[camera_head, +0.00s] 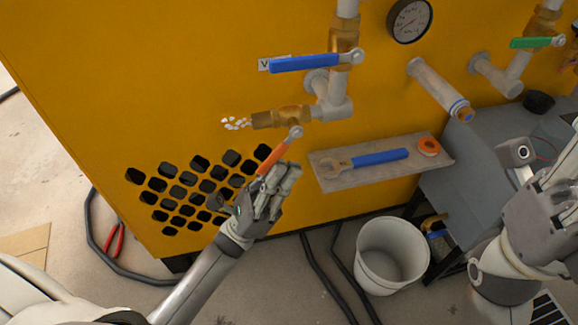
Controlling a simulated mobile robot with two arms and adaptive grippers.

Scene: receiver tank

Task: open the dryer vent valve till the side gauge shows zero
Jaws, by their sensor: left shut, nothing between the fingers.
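An orange-handled lever (272,155) sits on a brass valve (283,116) on the yellow panel and slants down to the left. White puffs (236,123) show at the valve's open left end. My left gripper (282,180) is shut and empty, right at the lower end of the orange lever; whether it touches cannot be told. A blue lever (305,63) lies nearly level above, partly covering a label (265,64) that starts with "V". A round gauge (410,20) is at the top; its reading is too small to tell. My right gripper (562,180) is at the right edge, its jaws unclear.
A green lever (537,42) is at the upper right. A white bucket (392,255), dark hoses and red-handled pliers (115,240) are on the floor.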

